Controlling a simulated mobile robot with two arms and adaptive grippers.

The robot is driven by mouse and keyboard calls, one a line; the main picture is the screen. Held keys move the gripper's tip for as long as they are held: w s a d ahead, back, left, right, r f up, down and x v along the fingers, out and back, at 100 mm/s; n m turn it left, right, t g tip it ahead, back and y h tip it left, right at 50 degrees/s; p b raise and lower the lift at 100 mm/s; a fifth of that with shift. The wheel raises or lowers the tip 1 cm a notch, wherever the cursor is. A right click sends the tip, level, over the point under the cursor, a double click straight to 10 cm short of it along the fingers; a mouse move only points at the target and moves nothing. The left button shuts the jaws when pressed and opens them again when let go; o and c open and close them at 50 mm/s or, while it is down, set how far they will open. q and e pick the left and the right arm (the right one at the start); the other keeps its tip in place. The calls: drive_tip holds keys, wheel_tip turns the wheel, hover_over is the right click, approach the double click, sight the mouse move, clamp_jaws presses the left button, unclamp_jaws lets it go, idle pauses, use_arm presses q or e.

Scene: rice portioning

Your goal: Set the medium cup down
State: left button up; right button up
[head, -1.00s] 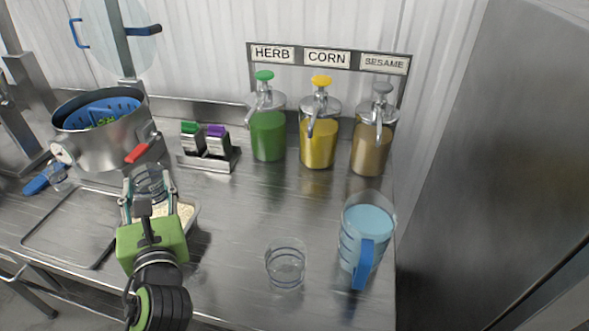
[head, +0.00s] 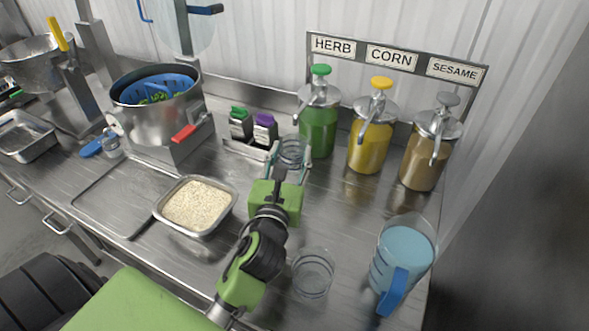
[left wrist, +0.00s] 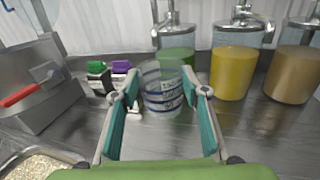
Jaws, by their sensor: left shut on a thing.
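My left gripper (head: 289,160) is shut on a clear cup with dark bands, taken to be the medium cup (head: 292,148). The cup is upright between the fingers, in front of the herb dispenser (head: 318,130). In the left wrist view the cup (left wrist: 163,92) shows between the two teal fingers and looks empty. I cannot tell whether its base touches the counter. My right gripper is not in view.
The steel tray of rice (head: 161,217) is left of my arm. Corn (head: 369,145) and sesame (head: 425,160) dispensers stand at the back right. A blue-filled jug (head: 402,262) is at the front right. The shaker rack (head: 243,148) is just left of the held cup. The counter (head: 345,205) is clear between dispensers and jug.

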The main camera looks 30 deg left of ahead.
sight(293, 170)
use_arm(q)
drive_tip(key=w+f, duration=0.1)
drive_tip(key=w+a+f, duration=0.1)
drive_tip(key=f, duration=0.1)
drive_tip(key=w+f, duration=0.1)
drive_tip(key=f, duration=0.1)
drive_tip(key=shift+w+a+f+b, duration=0.2)
drive_tip(key=shift+w+a+b, duration=0.05)
drive_tip(key=shift+w+b, duration=0.15)
drive_tip(key=shift+f+b, duration=0.3)
drive_tip(key=shift+f, duration=1.3)
drive_tip(key=shift+f, duration=0.1)
drive_tip(key=shift+f, duration=0.15)
drive_tip(key=o, duration=1.1)
drive_tip(key=shift+r, duration=0.2)
drive_tip(key=b+v, duration=0.1)
drive_tip(key=v, duration=0.5)
drive_tip(key=shift+s, duration=0.25)
drive_tip(key=shift+s+d+b, duration=0.2)
drive_tip(key=shift+s+b, duration=0.1)
drive_tip(key=shift+s, duration=0.1)
